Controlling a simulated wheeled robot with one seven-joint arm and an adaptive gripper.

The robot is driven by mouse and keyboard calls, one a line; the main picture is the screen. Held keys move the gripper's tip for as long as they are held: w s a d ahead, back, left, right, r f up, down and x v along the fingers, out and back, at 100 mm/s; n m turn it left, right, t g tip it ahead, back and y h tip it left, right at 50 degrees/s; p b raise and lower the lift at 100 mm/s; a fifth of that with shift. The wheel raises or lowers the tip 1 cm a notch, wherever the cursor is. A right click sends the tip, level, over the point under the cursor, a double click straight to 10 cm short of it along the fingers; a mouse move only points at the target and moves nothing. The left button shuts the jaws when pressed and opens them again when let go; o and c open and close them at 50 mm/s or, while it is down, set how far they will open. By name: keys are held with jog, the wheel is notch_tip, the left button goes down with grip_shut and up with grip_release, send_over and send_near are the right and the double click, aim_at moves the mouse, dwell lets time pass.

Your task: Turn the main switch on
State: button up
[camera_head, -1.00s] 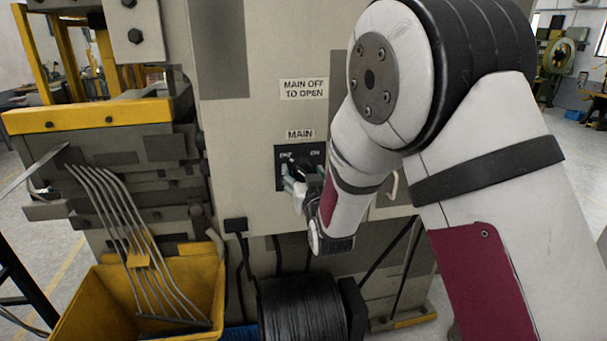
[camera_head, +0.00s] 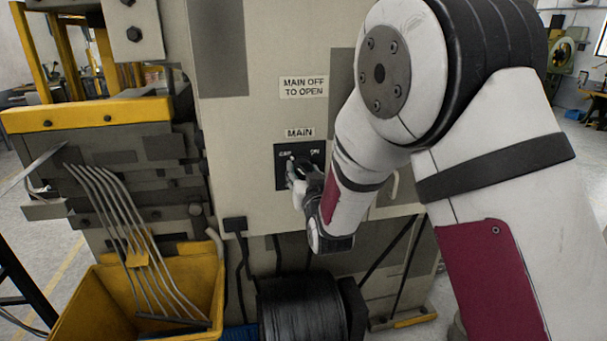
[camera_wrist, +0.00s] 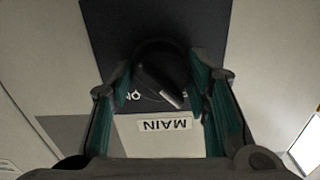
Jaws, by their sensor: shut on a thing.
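The main switch is a dark round knob (camera_wrist: 163,72) on a dark square plate (camera_head: 283,181) under the MAIN label (camera_head: 299,133). In the wrist view, which shows the label upside down, a pale pointer mark on the knob slants down-right, away from the ON lettering (camera_wrist: 134,95), so towards the OFF side. My gripper (camera_wrist: 162,80) has its green-padded fingers on both sides of the knob and is shut on it. In the head view my gripper (camera_head: 301,176) and wrist partly cover the knob and plate.
A "MAIN OFF TO OPEN" label (camera_head: 303,87) is above on the grey cabinet (camera_head: 225,130). A yellow bin (camera_head: 95,300) with bent rods stands lower left. A dark wire coil (camera_head: 300,308) lies below the switch. A pale handle (camera_head: 393,188) is right of my wrist.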

jog(key=m+b, duration=0.2)
jog(key=m, duration=0.2)
jog(key=shift+w+f, duration=0.1)
jog(key=m+b, duration=0.3)
jog(key=m, duration=0.1)
jog(key=shift+m, duration=0.3)
jog(key=m+b, duration=0.4)
jog(key=shift+m, duration=0.3)
jog(key=shift+m+b, duration=1.8)
jog(key=shift+m, duration=0.2)
jog(key=o, duration=1.2)
